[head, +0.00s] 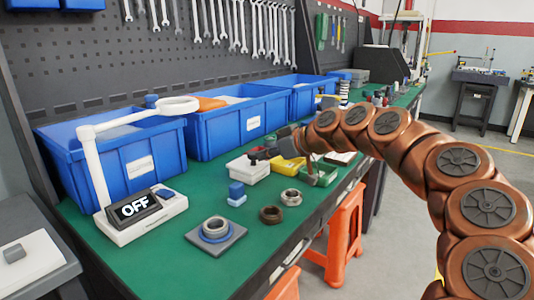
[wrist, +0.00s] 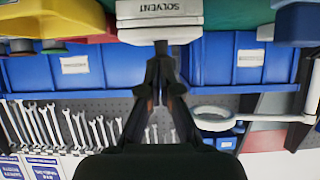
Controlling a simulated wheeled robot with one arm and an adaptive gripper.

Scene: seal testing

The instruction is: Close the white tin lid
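The white tin (head: 248,169) stands on the green bench top, in front of the blue bins. In the wrist view a white tin part (wrist: 160,22) marked "SOLVENT" is at the top edge, partly cut off. I cannot clearly tell its lid from its body or how far the lid is open. My gripper (head: 257,155) is at the tin's upper back edge in the head view. In the wrist view its dark fingertips (wrist: 160,52) meet just below the white part, with nothing visible between them. I cannot tell whether they touch the tin.
A yellow tray (head: 288,169) and a green tray (head: 319,173) lie right of the tin. Blue bins (head: 238,122) line the back. An orange stool (head: 345,235) stands by the bench.

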